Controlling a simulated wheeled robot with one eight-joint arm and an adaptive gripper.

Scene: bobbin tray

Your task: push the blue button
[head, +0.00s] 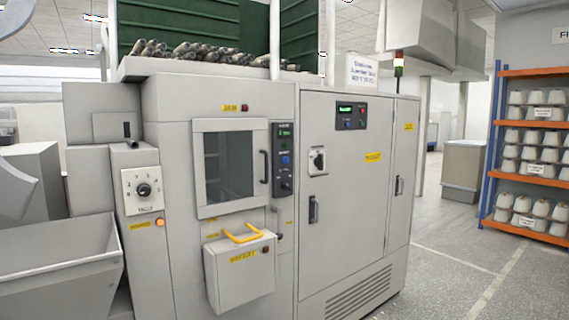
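A blue button (285,160) sits on the narrow dark control strip (283,185) to the right of the machine's windowed door. A green display or light is above it on the strip, and a dark knob is below it. A second, smaller blue spot (348,124) shows on the dark panel (350,116) of the cabinet to the right, under a green display and near a red one. It is too small to tell whether it is a button or a lamp. My gripper is not in view.
A box with a yellow handle (240,270) juts out below the windowed door (228,165). A grey hopper (65,270) stands at the left. A rotary dial (143,189) is on the machine's left part. Floor (470,265) is clear at right, before a bobbin rack (535,68).

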